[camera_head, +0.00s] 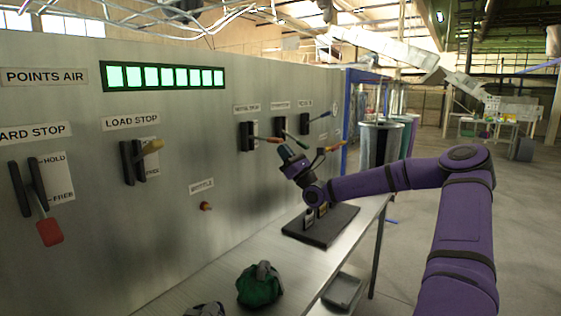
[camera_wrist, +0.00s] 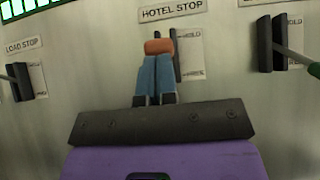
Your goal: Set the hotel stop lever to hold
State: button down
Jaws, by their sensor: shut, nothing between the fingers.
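The hotel stop lever has an orange-red handle (camera_wrist: 159,46) in the wrist view, below the HOTEL STOP label (camera_wrist: 172,10). Its plate shows HOLD at the top and a lower, blurred word. In the head view the lever (camera_head: 265,139) sticks out from its black bracket (camera_head: 247,136), near the middle of its travel. My gripper (camera_wrist: 155,60) has its blue fingers together, empty, with the tips right at the handle's lower edge. I cannot tell whether they touch it. In the head view my gripper (camera_head: 284,151) is just below and right of the handle.
The load stop lever (camera_head: 150,147) is to the left and the hard-stop-side red lever (camera_head: 48,230) farther left. A bench below carries a green bag (camera_head: 259,286) and a dark tray (camera_head: 321,226).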

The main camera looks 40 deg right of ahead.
notch_tip(320, 180, up, 7)
jog(key=g+h, duration=0.1)
jog(key=g, duration=0.2)
jog(key=shift+w+r, duration=0.15)
jog(key=shift+r, duration=0.05)
jog(key=shift+a+r, duration=0.1)
dwell(0.6)
